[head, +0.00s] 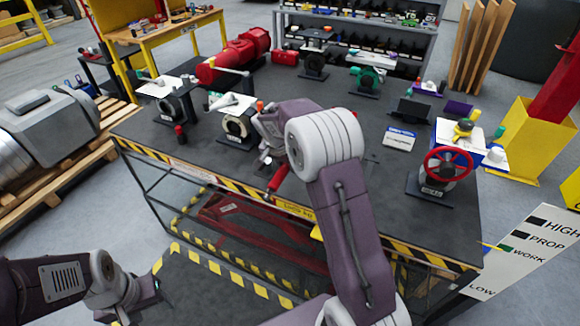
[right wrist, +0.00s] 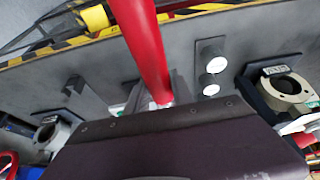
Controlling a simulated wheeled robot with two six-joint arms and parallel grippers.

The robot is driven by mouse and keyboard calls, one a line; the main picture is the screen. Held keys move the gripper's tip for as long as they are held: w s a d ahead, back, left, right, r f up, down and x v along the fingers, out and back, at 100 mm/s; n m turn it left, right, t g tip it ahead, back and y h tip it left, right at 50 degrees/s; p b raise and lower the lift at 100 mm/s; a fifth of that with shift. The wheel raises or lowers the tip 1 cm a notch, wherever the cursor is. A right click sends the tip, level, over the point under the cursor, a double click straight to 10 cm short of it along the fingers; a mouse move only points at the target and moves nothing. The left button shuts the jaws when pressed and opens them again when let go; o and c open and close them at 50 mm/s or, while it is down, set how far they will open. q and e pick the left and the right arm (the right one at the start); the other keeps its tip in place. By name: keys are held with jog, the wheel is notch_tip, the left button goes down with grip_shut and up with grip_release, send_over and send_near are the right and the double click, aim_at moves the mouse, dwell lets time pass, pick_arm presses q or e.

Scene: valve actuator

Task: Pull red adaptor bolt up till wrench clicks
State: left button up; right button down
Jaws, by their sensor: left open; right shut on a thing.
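My right gripper (head: 266,158) is over the middle front of the dark workbench. It is shut on a red-handled tool, likely the wrench (head: 278,181), whose handle points toward the bench's front edge. In the right wrist view the red handle (right wrist: 144,40) runs from the top edge down between my gripper's fingers (right wrist: 160,95). The tool's far end is hidden by my gripper. A valve with a pale ring (head: 236,127) stands just left of my right gripper. I cannot make out the red adaptor bolt for sure. My left gripper (head: 135,304) is open and empty at lower left, away from the bench.
The workbench (head: 330,190) has a yellow-black striped edge. A valve with a red handwheel (head: 446,166) stands at its right. A small red item (head: 180,132), a red cylinder (head: 240,50) and a green valve (head: 368,78) are also on it.

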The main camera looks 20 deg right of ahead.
jog(key=shift+w+a, duration=0.2)
jog(key=shift+w, duration=0.1)
jog(key=shift+m, duration=0.3)
jog(key=shift+r, duration=0.1)
jog(key=shift+w+a+m+g+h+p, duration=0.15)
jog(key=shift+w+a+m+g+p, duration=0.05)
jog(key=shift+w+a+m+p, duration=0.25)
jog(key=shift+w+a+m+g+h+p, duration=0.2)
jog(key=shift+w+m+p, duration=0.15)
jog(key=shift+w+m, duration=0.2)
jog(key=w+p, duration=0.1)
jog(key=m+p, duration=0.1)
jog(key=shift+w+a+m+g+p, duration=0.3)
jog(key=shift+w+a, duration=0.05)
dwell(0.4)
